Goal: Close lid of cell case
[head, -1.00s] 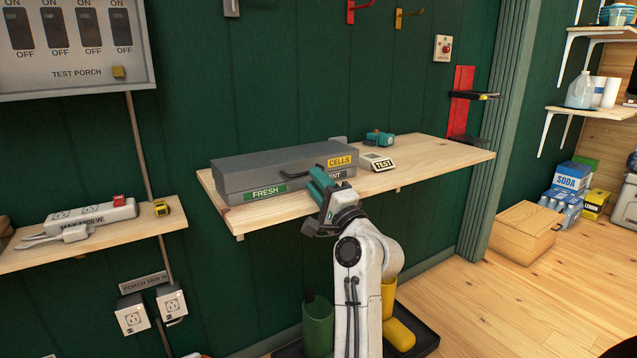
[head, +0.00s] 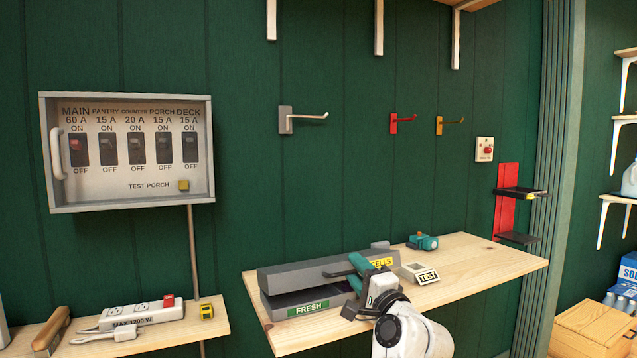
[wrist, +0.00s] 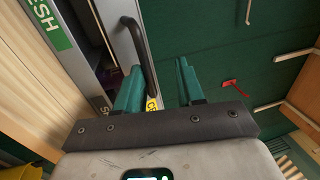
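The grey cell case (head: 282,312) sits on the wooden wall shelf, with a green FRESH label on its front. Its lid (head: 310,272) is partly raised, with a dark gap between lid and base. The lid has a yellow CELLS label and a dark handle, which also shows in the wrist view (wrist: 138,45). My gripper (head: 355,273) is at the front of the lid, by the handle. In the wrist view its two teal fingers (wrist: 158,72) stand apart. The handle's near end lies close to the left finger; contact cannot be told.
A small TEST box (head: 418,272) and a teal item (head: 424,241) sit on the shelf right of the case. The shelf's right part is clear. Hooks (head: 303,118) and a breaker panel (head: 130,150) are on the wall. A power strip (head: 142,314) lies on the lower left shelf.

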